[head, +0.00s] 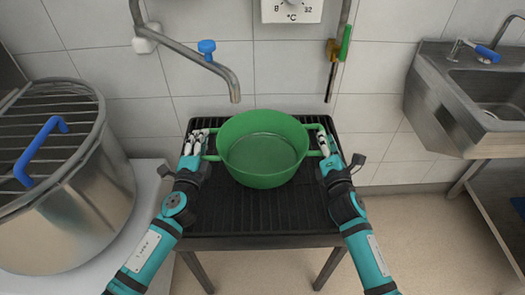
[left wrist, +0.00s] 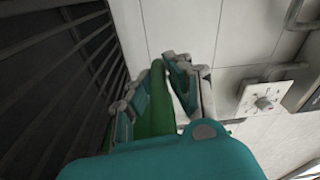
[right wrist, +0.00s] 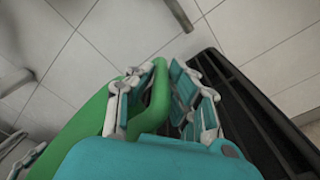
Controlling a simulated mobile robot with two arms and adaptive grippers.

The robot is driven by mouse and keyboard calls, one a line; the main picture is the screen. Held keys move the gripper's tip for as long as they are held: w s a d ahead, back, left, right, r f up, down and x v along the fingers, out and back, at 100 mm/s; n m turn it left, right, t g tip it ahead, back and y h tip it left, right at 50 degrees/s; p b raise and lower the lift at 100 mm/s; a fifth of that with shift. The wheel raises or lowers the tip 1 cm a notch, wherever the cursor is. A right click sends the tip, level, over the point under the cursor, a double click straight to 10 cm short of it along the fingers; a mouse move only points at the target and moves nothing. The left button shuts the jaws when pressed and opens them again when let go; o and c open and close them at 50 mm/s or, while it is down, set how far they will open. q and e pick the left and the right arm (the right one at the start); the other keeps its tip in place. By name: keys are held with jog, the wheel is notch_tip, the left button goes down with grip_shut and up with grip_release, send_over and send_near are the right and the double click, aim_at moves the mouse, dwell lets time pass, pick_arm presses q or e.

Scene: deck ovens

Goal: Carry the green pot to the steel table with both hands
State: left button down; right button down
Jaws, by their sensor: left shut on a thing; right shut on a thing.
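The green pot (head: 263,150) is upright and empty over the black slatted stand (head: 300,215). I cannot tell if its base touches the slats. My left gripper (head: 207,147) is shut on the pot's left handle, which shows green between the fingers in the left wrist view (left wrist: 158,100). My right gripper (head: 322,146) is shut on the right handle, seen between the fingers in the right wrist view (right wrist: 158,98). No plain steel table can be made out for sure; a steel edge (head: 500,190) shows at the lower right.
A large steel vessel (head: 85,205) with a rack and blue handle stands at left. A tap spout (head: 222,72) hangs over the stand behind the pot. A steel sink (head: 440,105) is at right. Bare floor (head: 420,220) lies between stand and sink.

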pick_arm(q)
jog(key=shift+r, duration=0.15)
pick_arm(e)
jog(key=shift+r, duration=0.15)
